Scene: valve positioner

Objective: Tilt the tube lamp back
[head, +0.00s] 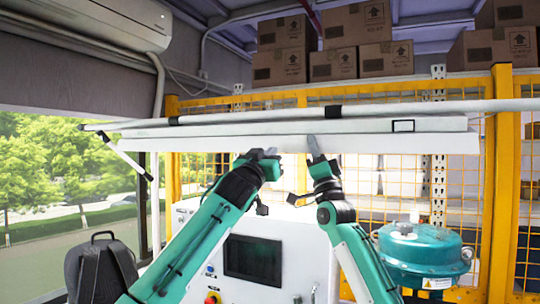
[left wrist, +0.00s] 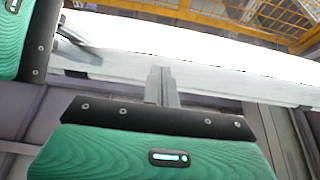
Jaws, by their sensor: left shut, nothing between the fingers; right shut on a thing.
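The tube lamp (head: 400,143) is a long white bar running level across the head view, above both arms. It also shows as a bright white strip in the left wrist view (left wrist: 215,45). My left gripper (head: 264,153) is just under the lamp, left of its middle. Its fingers (left wrist: 162,86) are shut and empty, close against the lamp's lower edge; whether they touch it I cannot tell. My right gripper (head: 314,147) is a little further right, shut on the lamp's lower edge. The fingertips partly cover that edge.
A long pale pole (head: 250,116) runs just above the lamp. A yellow mesh fence (head: 500,180) stands behind. Below are a white cabinet with a dark screen (head: 252,260) and a teal round tank (head: 425,250). A backpack (head: 101,270) is at lower left. Cartons (head: 390,55) are stacked high behind.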

